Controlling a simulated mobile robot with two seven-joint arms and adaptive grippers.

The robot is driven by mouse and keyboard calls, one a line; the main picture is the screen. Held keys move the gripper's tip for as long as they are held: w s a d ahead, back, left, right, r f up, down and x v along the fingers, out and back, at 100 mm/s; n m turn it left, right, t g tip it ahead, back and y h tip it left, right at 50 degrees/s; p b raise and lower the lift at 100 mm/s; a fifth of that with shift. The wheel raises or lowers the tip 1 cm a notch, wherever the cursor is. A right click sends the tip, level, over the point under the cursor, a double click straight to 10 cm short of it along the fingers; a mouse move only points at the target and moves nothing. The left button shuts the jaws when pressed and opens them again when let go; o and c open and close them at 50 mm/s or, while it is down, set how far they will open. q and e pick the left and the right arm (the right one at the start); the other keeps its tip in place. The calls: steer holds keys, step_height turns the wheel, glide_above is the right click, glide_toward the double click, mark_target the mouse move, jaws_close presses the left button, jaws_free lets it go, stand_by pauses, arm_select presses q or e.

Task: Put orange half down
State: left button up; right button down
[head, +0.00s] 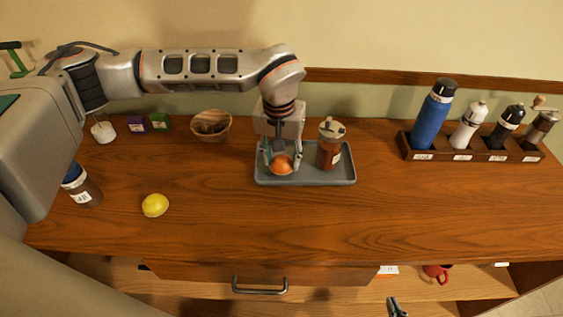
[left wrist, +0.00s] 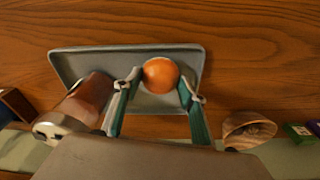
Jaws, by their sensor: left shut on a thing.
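The orange half (head: 281,165) is between the fingers of my left gripper (head: 281,160), over the left part of the grey tray (head: 316,179). In the left wrist view the orange half (left wrist: 160,75) shows its round side between the two teal fingers (left wrist: 158,95). The tray (left wrist: 85,63) lies behind it. I cannot tell whether the orange half touches the tray. Only a small tip of my right gripper (head: 397,306) shows at the bottom edge of the head view; its fingers are unclear.
A brown-red jar (head: 327,152) stands on the tray, right of my left gripper. A wooden bowl (head: 211,126) is left of the tray, a lemon half (head: 155,205) nearer the front. A rack (head: 473,153) with bottles and mills stands at right. The front middle counter is clear.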

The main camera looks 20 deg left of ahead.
mark_target(280, 165)
arm_select(q)
steer(key=shift+f, duration=1)
steer(key=shift+f, duration=0.2)
steer(key=o, duration=1.1)
steer(key=shift+o, duration=0.2)
step_height(280, 165, up, 12)
steer(key=s, duration=0.1)
steer(key=shift+s+r, duration=0.15)
steer(key=shift+s, duration=0.1)
steer(key=shift+d, duration=0.1)
